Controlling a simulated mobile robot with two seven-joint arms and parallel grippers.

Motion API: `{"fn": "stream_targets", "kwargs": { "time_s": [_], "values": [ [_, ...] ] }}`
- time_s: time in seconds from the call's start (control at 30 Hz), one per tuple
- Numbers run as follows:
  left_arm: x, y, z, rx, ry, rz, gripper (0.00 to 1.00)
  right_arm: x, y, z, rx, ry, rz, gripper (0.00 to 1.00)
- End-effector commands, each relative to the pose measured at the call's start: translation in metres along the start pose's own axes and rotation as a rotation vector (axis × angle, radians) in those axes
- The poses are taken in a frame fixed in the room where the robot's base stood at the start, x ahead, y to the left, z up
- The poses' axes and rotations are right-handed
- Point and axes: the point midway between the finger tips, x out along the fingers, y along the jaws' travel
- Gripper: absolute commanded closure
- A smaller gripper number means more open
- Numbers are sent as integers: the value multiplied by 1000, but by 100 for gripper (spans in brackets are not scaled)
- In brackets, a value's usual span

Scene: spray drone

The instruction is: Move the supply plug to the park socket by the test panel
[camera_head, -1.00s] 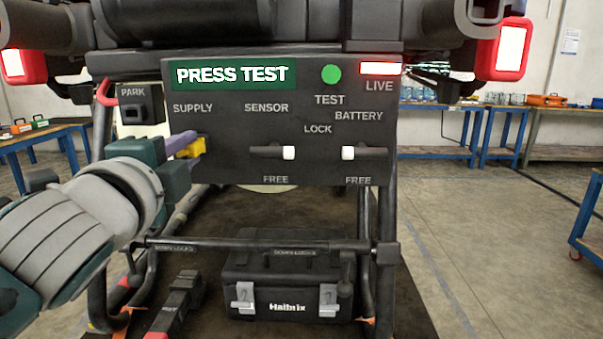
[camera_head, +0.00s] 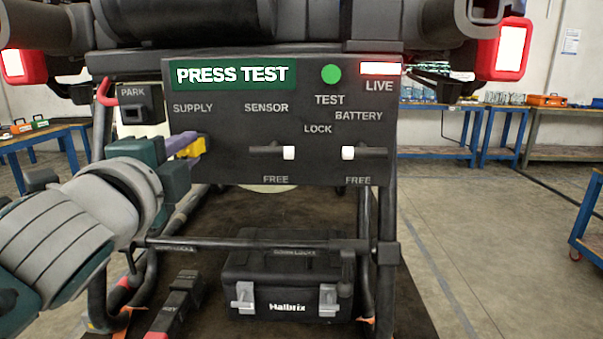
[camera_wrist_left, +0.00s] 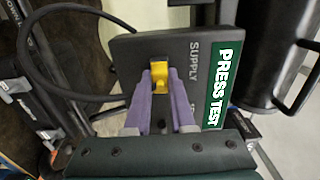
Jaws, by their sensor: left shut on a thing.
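The test panel (camera_head: 290,215) carries a green PRESS TEST sign and a lit LIVE lamp. The yellow supply plug (camera_head: 192,148) is at the panel's left side, below the SUPPLY label. My left gripper (camera_head: 188,143) has its purple fingers shut on the plug. In the left wrist view the fingers (camera_wrist_left: 158,90) close around the yellow plug (camera_wrist_left: 159,72) at the panel face. I cannot tell whether it is fully seated. The park socket (camera_head: 134,113) is a dark box with a square opening, left of the panel and above the gripper; it looks empty. My right gripper is not in view.
A black cable (camera_wrist_left: 50,75) loops beside the panel in the left wrist view. Two levers (camera_head: 289,152) stick out of the panel near FREE labels. A black toolbox (camera_head: 285,285) stands below behind a crossbar (camera_head: 215,244). Blue workbenches (camera_head: 440,152) stand farther back.

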Motion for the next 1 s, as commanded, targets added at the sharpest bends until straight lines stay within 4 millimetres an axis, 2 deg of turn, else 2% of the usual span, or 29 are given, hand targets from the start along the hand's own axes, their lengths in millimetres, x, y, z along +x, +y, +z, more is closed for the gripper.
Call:
{"fn": "stream_targets", "kwargs": {
  "time_s": [0.17, 1.0],
  "values": [
    [-1, 0, 0, 0, 0, 0, 100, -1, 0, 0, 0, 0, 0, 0],
    [-35, 0, 0, 0, 1, 1, 100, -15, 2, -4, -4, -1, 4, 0]
  ]
}}
